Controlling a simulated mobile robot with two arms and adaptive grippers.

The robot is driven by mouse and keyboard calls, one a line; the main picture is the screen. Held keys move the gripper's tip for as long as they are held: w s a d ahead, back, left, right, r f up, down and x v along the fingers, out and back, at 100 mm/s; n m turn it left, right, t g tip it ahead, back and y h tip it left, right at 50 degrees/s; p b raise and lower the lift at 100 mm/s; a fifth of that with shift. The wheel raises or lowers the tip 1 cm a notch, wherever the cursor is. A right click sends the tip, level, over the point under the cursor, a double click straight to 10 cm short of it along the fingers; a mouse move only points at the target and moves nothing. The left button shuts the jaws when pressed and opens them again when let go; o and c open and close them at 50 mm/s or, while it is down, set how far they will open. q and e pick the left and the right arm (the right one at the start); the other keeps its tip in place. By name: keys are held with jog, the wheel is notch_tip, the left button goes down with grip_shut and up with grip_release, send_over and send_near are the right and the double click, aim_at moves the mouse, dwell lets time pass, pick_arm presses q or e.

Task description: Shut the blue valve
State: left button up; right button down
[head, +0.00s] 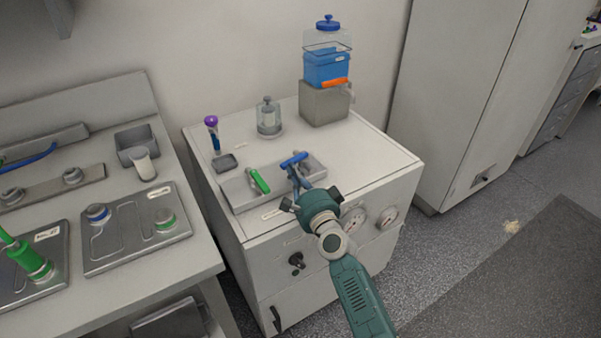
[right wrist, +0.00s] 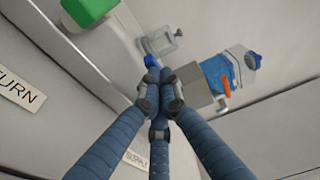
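The blue valve (head: 294,159) is a blue bar handle on the grey raised plate (head: 240,197) on top of the white cabinet. In the head view its bar lies crosswise to the neighbouring green handle (head: 259,181). My right gripper (head: 294,173) reaches over the cabinet's front edge, with its fingers at the blue handle. In the right wrist view the fingertips (right wrist: 158,74) are drawn together, and a small bit of blue handle (right wrist: 151,60) shows just beyond them. The rest is hidden there, and I cannot tell whether the fingers touch it. My left gripper is out of view.
The green handle also shows close by in the right wrist view (right wrist: 88,10). Behind stand a glass jar (head: 269,118) and a blue-filled container (head: 327,68) on a grey block (head: 325,103). Gauges (head: 354,219) sit on the cabinet front. A workbench (head: 130,286) stands left.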

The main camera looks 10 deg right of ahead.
jog(key=shift+w+a, duration=0.6)
jog(key=shift+a, duration=0.1)
jog(key=shift+a+r, duration=0.15)
jog(key=shift+r, duration=0.05)
jog(key=shift+s+f, duration=0.1)
jog(key=shift+s, duration=0.15)
jog(key=s, duration=0.3)
jog(key=s+d, duration=0.1)
jog(key=s, duration=0.3)
jog(key=s+d, duration=0.1)
jog(key=s, duration=0.3)
jog(key=shift+s+f, duration=0.1)
jog(key=shift+s, duration=0.1)
